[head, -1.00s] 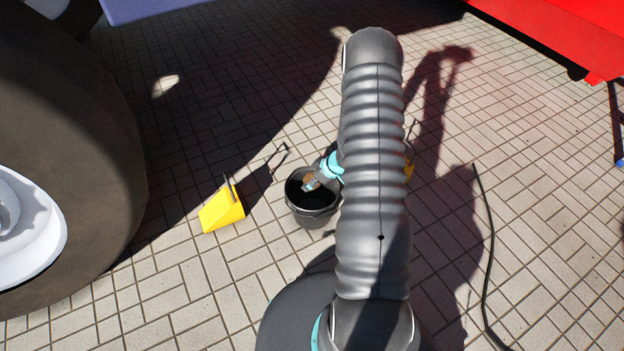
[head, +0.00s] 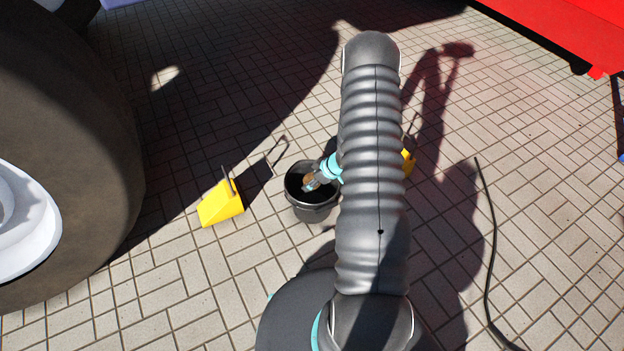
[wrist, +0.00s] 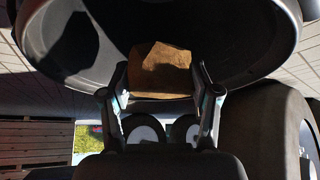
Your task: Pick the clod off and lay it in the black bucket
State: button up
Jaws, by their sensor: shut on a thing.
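The black bucket (head: 312,204) stands on the paving left of my arm in the head view. My gripper (head: 310,184) is at the bucket's mouth, shut on a brown clod (head: 309,177). In the wrist view the clod (wrist: 161,70) sits between the two fingers of my gripper (wrist: 161,92), with the dark inside of the bucket (wrist: 68,75) behind it. I cannot tell whether the clod touches the bucket.
A yellow wedge-shaped object (head: 220,204) lies left of the bucket. Another yellow thing (head: 408,162) is partly hidden behind my arm. A large tyre (head: 75,150) fills the left side, and a black cable (head: 490,250) lies at right. Paving between is clear.

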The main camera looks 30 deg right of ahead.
jog(key=shift+f, duration=0.6)
jog(key=o, duration=1.3)
jog(key=v, duration=1.2)
